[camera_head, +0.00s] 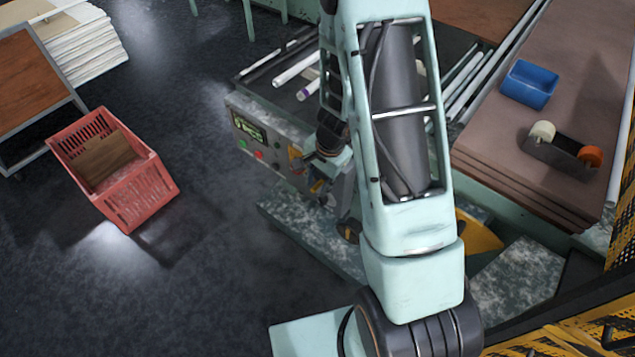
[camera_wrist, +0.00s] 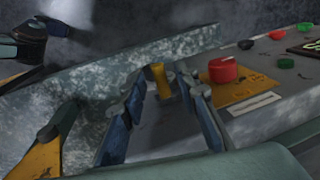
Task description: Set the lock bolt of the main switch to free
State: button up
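The main switch is a red knob (camera_wrist: 223,70) on a yellow plate (camera_wrist: 246,90) on the grey control panel, right of my gripper in the wrist view. A small yellow upright piece (camera_wrist: 159,78), which may be the lock bolt, shows between the far ends of my gripper's (camera_wrist: 160,92) fingers. The fingers stand apart with blue inner pads, and I see no clear contact with the yellow piece. The bolt's position cannot be read. In the head view my gripper (camera_head: 322,183) is in front of the control panel (camera_head: 262,146), and my arm hides part of it.
Green and red buttons (camera_wrist: 276,35) and a black button line the panel. A red crate (camera_head: 150,192) stands on the dark floor to the left. A blue bin (camera_head: 529,84) and a tape dispenser (camera_head: 560,150) sit on the brown worktop at right. Floor between crate and panel is clear.

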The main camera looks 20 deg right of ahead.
jog(key=shift+c, duration=0.6)
grip_shut()
jog(key=s+d+b, duration=0.2)
jog(key=s, duration=0.1)
jog(key=shift+d+b, duration=0.2)
jog(key=shift+b, duration=0.1)
jog(key=shift+o, duration=0.6)
grip_release()
jog(key=shift+s, duration=0.1)
